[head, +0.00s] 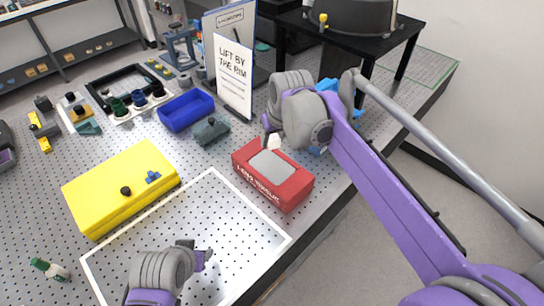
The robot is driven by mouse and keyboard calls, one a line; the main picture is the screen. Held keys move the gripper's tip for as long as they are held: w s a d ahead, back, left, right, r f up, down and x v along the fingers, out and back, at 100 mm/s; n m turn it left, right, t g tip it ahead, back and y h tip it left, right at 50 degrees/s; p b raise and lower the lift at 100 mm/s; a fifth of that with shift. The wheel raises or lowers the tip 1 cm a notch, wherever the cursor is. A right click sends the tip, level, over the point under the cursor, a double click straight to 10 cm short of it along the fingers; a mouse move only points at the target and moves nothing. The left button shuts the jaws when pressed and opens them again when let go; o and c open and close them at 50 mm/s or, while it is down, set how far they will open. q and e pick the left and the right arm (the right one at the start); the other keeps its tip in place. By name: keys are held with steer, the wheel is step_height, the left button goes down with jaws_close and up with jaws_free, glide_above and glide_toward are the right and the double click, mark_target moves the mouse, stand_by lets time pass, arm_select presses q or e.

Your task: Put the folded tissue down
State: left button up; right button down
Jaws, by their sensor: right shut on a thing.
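My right gripper (270,134) is shut on a small white folded tissue (272,142). The tissue shows just above the back edge of the red lens tissue box (293,191); I cannot tell whether it touches the box. The box has a pale grey panel (271,165) on top. My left gripper (199,252) is over the white-framed area at the bottom of the view. Its fingers look apart, with nothing seen between them.
A yellow case (110,193) lies left of the white-framed area (232,199), which is largely clear. A "Lift by the rim" sign (233,75) stands behind the red box.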

arm_select(q)
steer(key=shift+s+f, duration=0.2)
steer(key=shift+s, duration=0.3)
arm_select(e)
glide_above(271, 166)
steer(key=s, duration=0.1)
steer(key=f, duration=0.4)
steer(key=shift+s+d+f, duration=0.15)
steer(key=shift+d+f, duration=0.1)
steer(key=shift+f, duration=0.05)
arm_select(q)
steer(key=shift+w+f, duration=0.1)
arm_select(e)
steer(key=shift+f, duration=2.1)
arm_select(q)
steer(key=shift+f, duration=0.15)
arm_select(e)
steer(key=shift+f, duration=0.25)
steer(key=shift+c, duration=1.9)
jaws_free()
steer(key=shift+r, duration=0.1)
